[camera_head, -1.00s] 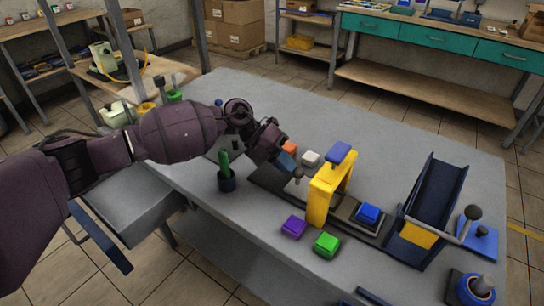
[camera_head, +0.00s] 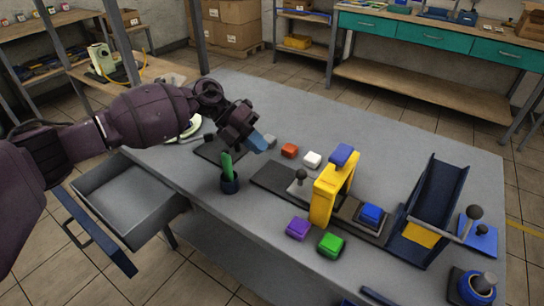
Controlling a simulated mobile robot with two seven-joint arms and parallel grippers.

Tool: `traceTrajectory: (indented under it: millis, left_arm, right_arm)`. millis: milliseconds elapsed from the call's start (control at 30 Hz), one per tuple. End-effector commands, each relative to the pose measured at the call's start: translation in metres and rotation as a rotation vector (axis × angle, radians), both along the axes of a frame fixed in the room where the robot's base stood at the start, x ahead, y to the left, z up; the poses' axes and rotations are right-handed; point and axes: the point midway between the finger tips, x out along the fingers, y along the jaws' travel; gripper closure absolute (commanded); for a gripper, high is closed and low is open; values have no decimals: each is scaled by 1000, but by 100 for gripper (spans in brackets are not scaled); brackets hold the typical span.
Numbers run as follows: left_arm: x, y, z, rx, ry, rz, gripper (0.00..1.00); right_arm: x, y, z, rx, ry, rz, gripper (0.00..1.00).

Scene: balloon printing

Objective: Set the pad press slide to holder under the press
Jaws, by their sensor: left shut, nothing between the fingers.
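The yellow pad press (camera_head: 323,203) stands on the table as an arch with a blue block on top. A long dark slide rail (camera_head: 270,181) runs under it. A small grey knob (camera_head: 301,175) stands on the rail left of the arch. A blue block (camera_head: 371,212) sits on a holder at the rail's right part, beyond the arch. My left gripper (camera_head: 260,144), with blue fingertips, is shut and empty above the table, up and left of the knob and apart from it. My right gripper is not in view.
A dark cup with a green stick (camera_head: 229,181) stands just below my left gripper. Red (camera_head: 290,150), white (camera_head: 313,159), purple (camera_head: 298,228) and green (camera_head: 331,244) blocks flank the rail. A dark blue chute (camera_head: 435,200) stands right. An open drawer (camera_head: 120,199) juts out left.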

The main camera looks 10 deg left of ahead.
Motion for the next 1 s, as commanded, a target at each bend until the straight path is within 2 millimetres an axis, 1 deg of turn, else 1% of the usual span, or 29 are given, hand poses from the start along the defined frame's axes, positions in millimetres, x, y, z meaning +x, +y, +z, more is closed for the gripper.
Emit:
traceTrajectory:
  millis: [33, 100, 333, 1000]
  left_arm:
    - [2, 8, 6, 2, -2, 2, 100]
    - [3, 17, 13, 2, -1, 2, 100]
    - [5, 33, 26, 1, 0, 1, 100]
    - [5, 36, 27, 1, 1, 1, 100]
  right_arm:
    - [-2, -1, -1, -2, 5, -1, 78]
    - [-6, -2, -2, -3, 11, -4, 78]
    - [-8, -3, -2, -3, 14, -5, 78]
    - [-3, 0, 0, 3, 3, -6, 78]
